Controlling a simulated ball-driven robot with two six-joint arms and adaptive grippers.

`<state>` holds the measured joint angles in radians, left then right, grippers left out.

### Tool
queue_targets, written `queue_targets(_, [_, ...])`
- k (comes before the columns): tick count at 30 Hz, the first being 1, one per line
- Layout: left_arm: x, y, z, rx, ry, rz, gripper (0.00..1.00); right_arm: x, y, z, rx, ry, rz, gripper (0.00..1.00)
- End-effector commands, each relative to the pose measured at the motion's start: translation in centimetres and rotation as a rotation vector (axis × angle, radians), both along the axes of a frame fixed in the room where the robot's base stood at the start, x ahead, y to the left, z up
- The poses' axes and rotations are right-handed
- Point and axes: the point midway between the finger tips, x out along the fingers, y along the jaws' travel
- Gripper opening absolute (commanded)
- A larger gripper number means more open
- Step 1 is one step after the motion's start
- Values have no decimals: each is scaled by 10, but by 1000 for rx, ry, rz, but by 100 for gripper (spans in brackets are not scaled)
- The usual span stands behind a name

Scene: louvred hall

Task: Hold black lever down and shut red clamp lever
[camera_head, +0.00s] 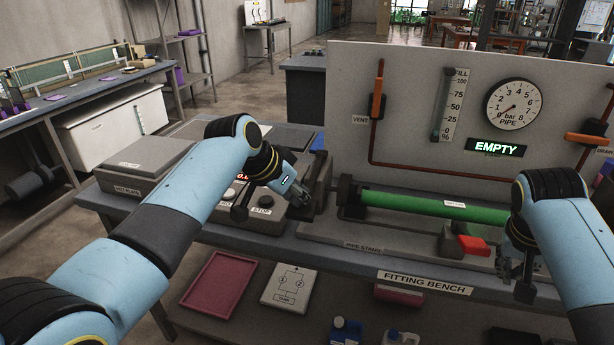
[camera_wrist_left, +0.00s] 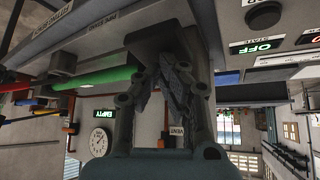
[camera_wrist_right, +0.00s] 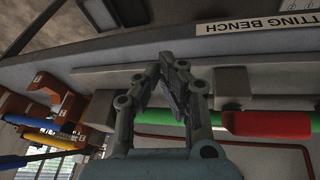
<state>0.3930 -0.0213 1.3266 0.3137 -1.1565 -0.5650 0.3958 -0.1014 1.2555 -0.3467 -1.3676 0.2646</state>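The red clamp lever (camera_head: 472,245) sits on a grey block at the right of the pipe stand, below the green pipe (camera_head: 420,205). It also shows in the right wrist view (camera_wrist_right: 268,123). A black upright lever (camera_head: 240,207) stands on the control box beside the STOP label, partly behind my left arm; I cannot tell its exact position. My left gripper (camera_head: 303,198) appears shut and empty above the right end of the control box, right of the black lever. My right gripper (camera_head: 525,290) appears shut and empty at the bench front, right of the red lever and apart from it.
The bench (camera_head: 350,262) carries a back panel with an orange vent handle (camera_head: 377,103), a gauge (camera_head: 513,104) and a sign reading EMPTY (camera_head: 496,147). An orange drain handle (camera_head: 587,139) is at far right. A hot plate (camera_head: 145,160) stands at left. A red tray (camera_head: 219,283) lies on the lower shelf.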

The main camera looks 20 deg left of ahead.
Motion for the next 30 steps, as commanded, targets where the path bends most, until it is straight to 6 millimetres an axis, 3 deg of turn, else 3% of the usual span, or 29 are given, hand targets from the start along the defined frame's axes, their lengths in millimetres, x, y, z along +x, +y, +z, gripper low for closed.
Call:
queue_targets(1, [0, 0, 0, 0, 1, -1, 0, 12, 2, 26, -1, -20, -20, 0])
queue_targets(6, [0, 0, 0, 0, 1, -1, 0, 17, 40, 89, 88, 40, 64, 0])
queue_targets(12, [0, 0, -1, 0, 1, -1, 0, 8, 73, 118, 169, 104, 199, 0])
queue_targets(17, [0, 0, -1, 0, 2, -1, 0, 4, 80, 117, 186, 121, 235, 0])
queue_targets(30, [-1, 0, -1, 1, 2, 0, 0, 4, 80, 67, 186, 121, 234, 0])
